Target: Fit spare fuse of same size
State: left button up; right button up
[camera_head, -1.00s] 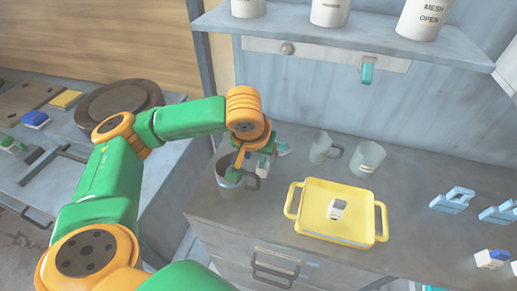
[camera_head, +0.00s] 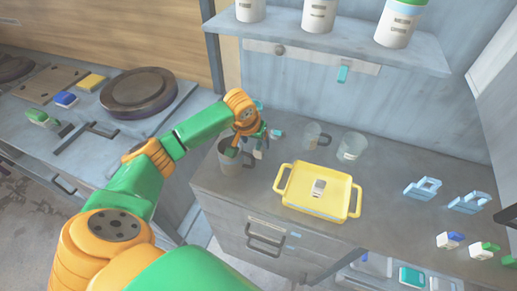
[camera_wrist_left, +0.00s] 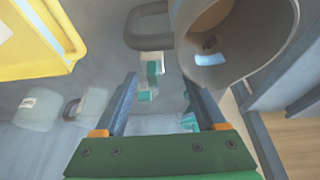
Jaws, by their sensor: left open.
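My left gripper (camera_head: 256,146) is open, low over the counter beside the grey mug (camera_head: 229,158). In the left wrist view its fingers (camera_wrist_left: 162,98) stand apart. Beyond them lies a small white piece with teal ends (camera_wrist_left: 152,67), with another teal piece (camera_wrist_left: 146,94) nearer; neither is gripped. The grey mug (camera_wrist_left: 262,60) shows there too, with a small pale blue and white thing inside. A white and grey block (camera_head: 319,188) sits in the yellow tray (camera_head: 290,200). White blocks with a blue end (camera_head: 450,240) and a green end (camera_head: 483,250) stand at right. My right gripper is not in view.
Two clear cups (camera_head: 352,147) stand behind the tray. Pale blue brackets (camera_head: 422,188) stand at right. A shelf (camera_head: 290,30) with white canisters hangs above. The left bench holds a round plate (camera_head: 140,92) and small coloured blocks. An open drawer (camera_head: 385,268) shows below the counter.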

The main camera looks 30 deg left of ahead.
aim_at(259, 148)
pick_arm(q)
jog(key=f, duration=0.3)
jog(key=shift+w+d+f, duration=0.35)
jog(key=shift+d, duration=0.05)
jog(key=shift+w+f, duration=0.15)
jog(key=shift+f, duration=0.1)
jog(key=shift+c, duration=0.2)
jog(key=shift+w+a, duration=0.1)
jog(key=shift+a, duration=0.05)
jog(key=c, duration=1.1)
grip_shut()
